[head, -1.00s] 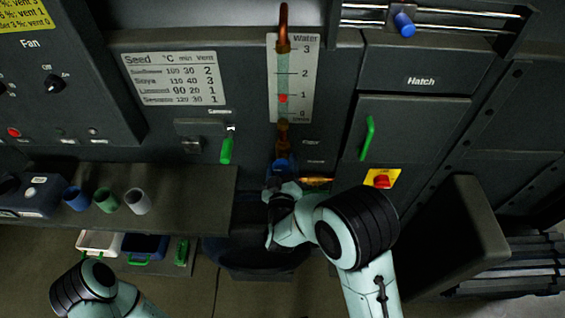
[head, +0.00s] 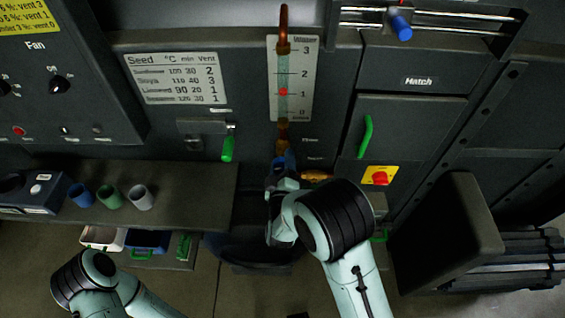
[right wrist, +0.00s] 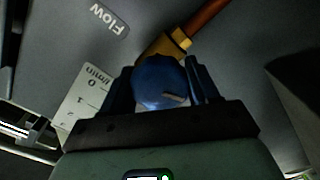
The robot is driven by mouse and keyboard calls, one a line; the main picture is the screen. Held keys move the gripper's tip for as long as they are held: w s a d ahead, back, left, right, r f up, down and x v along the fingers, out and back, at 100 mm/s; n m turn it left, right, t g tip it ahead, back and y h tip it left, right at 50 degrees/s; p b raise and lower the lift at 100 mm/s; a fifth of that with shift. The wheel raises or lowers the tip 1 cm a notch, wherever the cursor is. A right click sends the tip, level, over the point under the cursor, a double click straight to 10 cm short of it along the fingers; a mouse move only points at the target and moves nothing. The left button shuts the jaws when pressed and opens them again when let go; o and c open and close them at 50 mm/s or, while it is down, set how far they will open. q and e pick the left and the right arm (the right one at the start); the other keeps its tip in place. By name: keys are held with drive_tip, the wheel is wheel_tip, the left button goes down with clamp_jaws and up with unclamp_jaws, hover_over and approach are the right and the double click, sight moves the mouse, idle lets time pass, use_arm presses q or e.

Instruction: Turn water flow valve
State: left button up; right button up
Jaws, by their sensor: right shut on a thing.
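The water flow valve is a blue round knob (right wrist: 160,82) on a brass fitting (right wrist: 165,47) at the foot of the water gauge. In the right wrist view my right gripper (right wrist: 163,85) has a finger on each side of the knob and is shut on it. In the head view the right gripper (head: 281,175) is at the knob, which is mostly hidden behind it. The water gauge (head: 299,80) has a scale from 0 to 3, with a red float (head: 283,92) near 1. My left arm shows at the lower left; its gripper is out of view.
A green lever (head: 228,148) is left of the gauge. A green hatch handle (head: 366,136) and a red knob on a yellow plate (head: 380,177) are to the right. A shelf with blue, green and grey cups (head: 109,197) is at the left.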

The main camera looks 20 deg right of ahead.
drive_tip(key=shift+f, duration=0.15)
drive_tip(key=o, duration=1)
drive_tip(key=shift+o, duration=0.2)
drive_tip(key=shift+s, duration=0.1)
drive_tip(key=b+v, duration=0.1)
drive_tip(key=v, duration=1.2)
drive_tip(key=shift+s, duration=0.15)
